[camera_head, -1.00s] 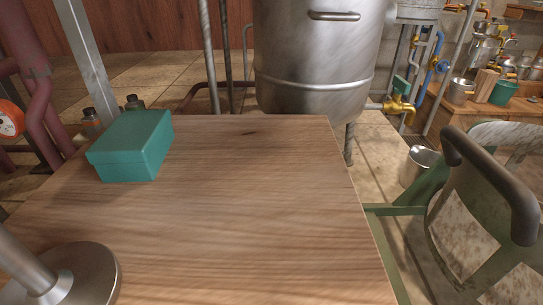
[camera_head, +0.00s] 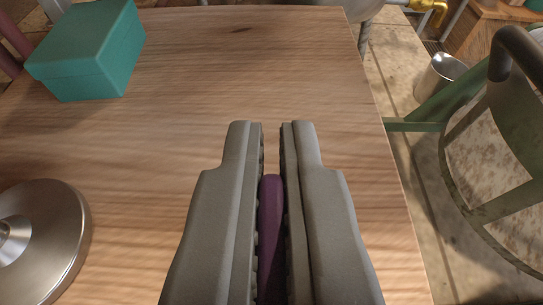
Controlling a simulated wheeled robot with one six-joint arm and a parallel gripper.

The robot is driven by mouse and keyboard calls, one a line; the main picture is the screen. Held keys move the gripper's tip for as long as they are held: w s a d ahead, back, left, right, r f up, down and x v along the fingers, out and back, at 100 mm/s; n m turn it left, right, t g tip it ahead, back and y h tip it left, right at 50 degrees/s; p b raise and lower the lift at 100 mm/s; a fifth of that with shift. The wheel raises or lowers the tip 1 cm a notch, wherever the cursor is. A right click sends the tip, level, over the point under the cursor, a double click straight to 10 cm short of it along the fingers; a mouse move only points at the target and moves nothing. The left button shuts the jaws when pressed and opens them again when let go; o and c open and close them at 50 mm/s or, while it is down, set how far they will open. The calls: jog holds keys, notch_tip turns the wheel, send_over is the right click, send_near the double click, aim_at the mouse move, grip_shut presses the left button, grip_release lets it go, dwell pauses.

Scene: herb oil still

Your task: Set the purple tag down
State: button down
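My gripper (camera_head: 272,128) is in the lower middle of the view, over the wooden table (camera_head: 240,75). The purple tag (camera_head: 270,215) is between its two grey fingers, seen edge-on as a narrow purple strip. The fingers are closed in on the tag, with a small gap between their tips beyond it. The lower part of the tag runs back between the fingers and is partly hidden. I cannot tell how high the tag is above the table.
A teal box (camera_head: 88,50) stands at the table's far left. A round metal base (camera_head: 50,240) is at the near left. A green-framed chair (camera_head: 500,150) and a metal bucket (camera_head: 440,78) are beyond the right edge. The table's middle is clear.

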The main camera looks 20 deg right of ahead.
jog(key=c, duration=1.6)
grip_release()
jog(key=shift+r, duration=0.1)
jog(key=v, duration=1.2)
